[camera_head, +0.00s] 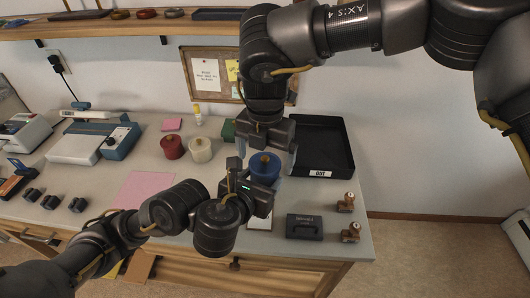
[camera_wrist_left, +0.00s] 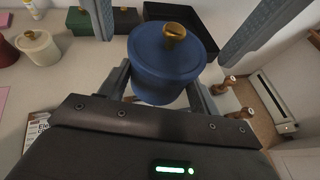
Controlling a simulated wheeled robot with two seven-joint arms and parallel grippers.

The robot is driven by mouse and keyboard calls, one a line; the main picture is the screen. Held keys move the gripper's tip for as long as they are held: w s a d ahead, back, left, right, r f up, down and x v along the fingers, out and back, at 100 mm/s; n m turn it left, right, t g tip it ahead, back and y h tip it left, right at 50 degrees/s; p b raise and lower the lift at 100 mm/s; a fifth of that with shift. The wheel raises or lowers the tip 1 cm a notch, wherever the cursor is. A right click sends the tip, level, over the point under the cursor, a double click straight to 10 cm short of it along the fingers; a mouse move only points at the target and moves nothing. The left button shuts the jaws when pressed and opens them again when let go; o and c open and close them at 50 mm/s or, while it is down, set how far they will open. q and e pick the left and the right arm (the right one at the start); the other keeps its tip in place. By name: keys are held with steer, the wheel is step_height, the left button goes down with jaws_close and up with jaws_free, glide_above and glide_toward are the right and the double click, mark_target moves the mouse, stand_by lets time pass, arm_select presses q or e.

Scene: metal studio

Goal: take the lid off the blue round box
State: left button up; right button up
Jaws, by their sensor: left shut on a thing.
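The blue round box (camera_wrist_left: 166,72) stands upright with its blue lid on; the lid has a gold knob (camera_wrist_left: 174,31). The box also shows in the head view (camera_head: 265,173), partly hidden by my arms. My left gripper (camera_wrist_left: 168,88) is shut on the sides of the box body, below the lid. My right gripper (camera_head: 267,150) is above the box, pointing down. Its two fingers are wide apart, and in the left wrist view they hang on either side of the knob with nothing between them touching it.
A black tray (camera_head: 330,172) lies to the right behind the box. A red pot (camera_head: 172,147) and a cream pot (camera_head: 201,150) stand to the left. A dark stapler-like block (camera_head: 304,227) and two small wooden-handled stamps (camera_head: 346,203) are near the front right edge.

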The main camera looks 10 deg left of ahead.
mark_target(265, 158)
steer(key=c, duration=1.1)
steer(key=shift+c, duration=0.2)
steer(key=shift+r, duration=0.3)
steer(key=shift+r, duration=0.85)
steer(key=shift+r, duration=2)
arm_select(q)
steer(key=w+a+r+n+y, duration=0.1)
steer(key=w+a+r, duration=0.3)
steer(key=a, duration=0.4)
steer(key=w+a+r+n+y, duration=0.2)
steer(key=w+a+r+y, duration=0.1)
steer(key=a+r, duration=0.3)
steer(key=shift+w+a+r+t, duration=0.4)
steer(key=shift+w+a, duration=0.45)
steer(key=shift+a, duration=0.3)
arm_select(e)
steer(key=w+d+m, duration=0.3)
steer(key=d+m, duration=1)
steer(key=m, duration=0.3)
steer(key=w+d+f+m, duration=0.1)
steer(key=w+d+m, duration=0.2)
steer(key=d+m, duration=1.1)
steer(key=m, duration=0.2)
steer(key=shift+w+d+f+m, duration=0.2)
steer(key=shift+w+m, duration=0.1)
